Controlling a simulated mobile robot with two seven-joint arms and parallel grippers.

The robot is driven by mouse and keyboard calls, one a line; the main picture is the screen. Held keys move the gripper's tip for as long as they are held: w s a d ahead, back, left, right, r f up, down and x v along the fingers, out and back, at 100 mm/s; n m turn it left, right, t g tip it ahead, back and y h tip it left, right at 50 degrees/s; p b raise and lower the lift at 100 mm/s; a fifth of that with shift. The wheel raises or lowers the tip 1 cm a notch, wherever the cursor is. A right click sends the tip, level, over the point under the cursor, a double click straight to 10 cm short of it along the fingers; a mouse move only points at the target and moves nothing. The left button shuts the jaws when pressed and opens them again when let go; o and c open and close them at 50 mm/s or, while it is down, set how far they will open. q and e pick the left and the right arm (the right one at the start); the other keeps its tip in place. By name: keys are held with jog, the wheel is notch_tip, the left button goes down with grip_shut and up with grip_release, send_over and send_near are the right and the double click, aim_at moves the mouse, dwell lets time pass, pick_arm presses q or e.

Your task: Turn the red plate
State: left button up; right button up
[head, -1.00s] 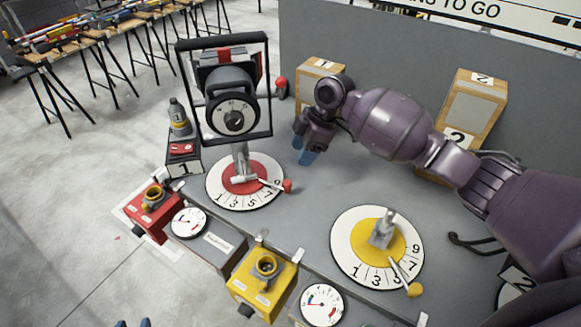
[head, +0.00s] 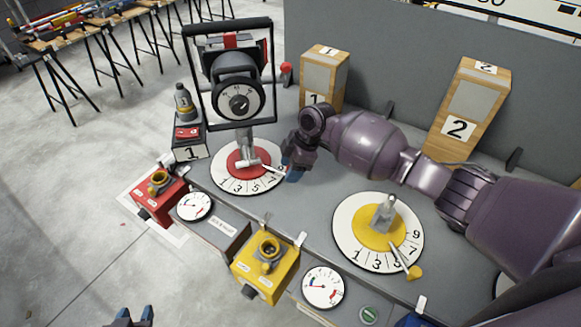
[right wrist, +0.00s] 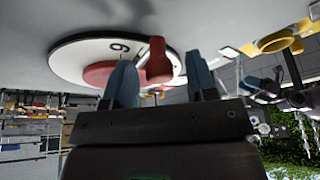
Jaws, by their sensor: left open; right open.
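The red plate (head: 234,166) is a round white numbered dial with a red centre, under the post of a framed device at the left of the bench. A small handle reaches to its right rim, mostly hidden by my right gripper (head: 290,172). In the right wrist view the plate (right wrist: 76,62) is at the upper left. Its red knob (right wrist: 158,64) shows between the two blue fingers of my open right gripper (right wrist: 161,84), not clamped. My left gripper (head: 132,317) is open at the bottom left edge, far from the plate, only its blue fingertips showing.
A yellow dial (head: 352,222) with its own handle lies to the right. The framed device (head: 239,95) rises above the red plate. A red box (head: 158,200), gauges and a yellow box (head: 266,268) line the front edge. Wooden blocks (head: 458,122) stand behind my right arm.

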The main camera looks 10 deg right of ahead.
jog(key=shift+f, duration=0.1)
jog(key=shift+c, duration=0.3)
grip_shut()
jog(key=shift+a, duration=0.1)
